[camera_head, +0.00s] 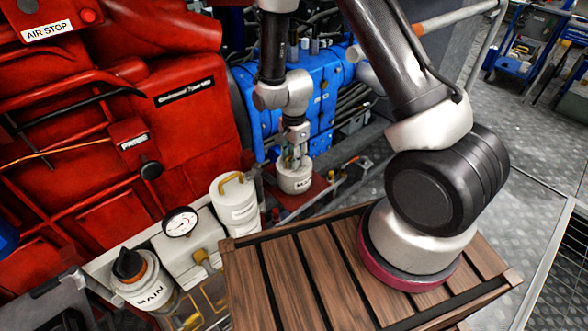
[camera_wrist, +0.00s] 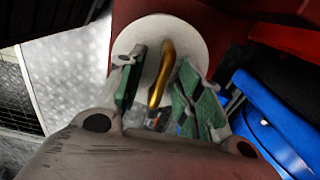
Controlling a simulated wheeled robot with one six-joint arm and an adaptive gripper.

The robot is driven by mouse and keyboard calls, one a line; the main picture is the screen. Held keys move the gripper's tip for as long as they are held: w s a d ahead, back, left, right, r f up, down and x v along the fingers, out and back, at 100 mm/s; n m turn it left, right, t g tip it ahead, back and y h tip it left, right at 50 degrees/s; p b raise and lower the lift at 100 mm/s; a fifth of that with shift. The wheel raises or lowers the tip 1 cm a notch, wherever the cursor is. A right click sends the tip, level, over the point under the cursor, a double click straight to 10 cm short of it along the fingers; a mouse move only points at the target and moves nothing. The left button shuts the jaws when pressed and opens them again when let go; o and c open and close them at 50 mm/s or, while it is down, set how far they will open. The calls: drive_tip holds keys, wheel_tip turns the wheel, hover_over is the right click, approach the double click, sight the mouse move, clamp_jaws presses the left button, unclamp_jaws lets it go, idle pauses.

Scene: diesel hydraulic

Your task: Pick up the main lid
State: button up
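A white round lid (camera_head: 295,178) with dark lettering too small to read surely sits on a red surface at the centre of the head view. In the wrist view the lid (camera_wrist: 194,40) shows from above, with a yellow bar handle (camera_wrist: 166,68) across it. My gripper (camera_head: 295,157) points down right over this lid. In the wrist view my gripper (camera_wrist: 157,72) has its green-padded fingers apart, one on each side of the handle, with a gap visible on the left. A white canister marked MAIN (camera_head: 150,292) stands at lower left, with a black and orange top.
Another white canister (camera_head: 236,205) with a yellow handle stands close left of the lid. A pressure gauge (camera_head: 180,222) is beside it. Red machinery (camera_head: 190,125) is at left, a blue engine block (camera_head: 325,85) behind. A slatted wooden surface (camera_head: 300,280) lies in front.

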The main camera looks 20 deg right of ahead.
clamp_jaws()
drive_tip(key=shift+r, duration=0.1)
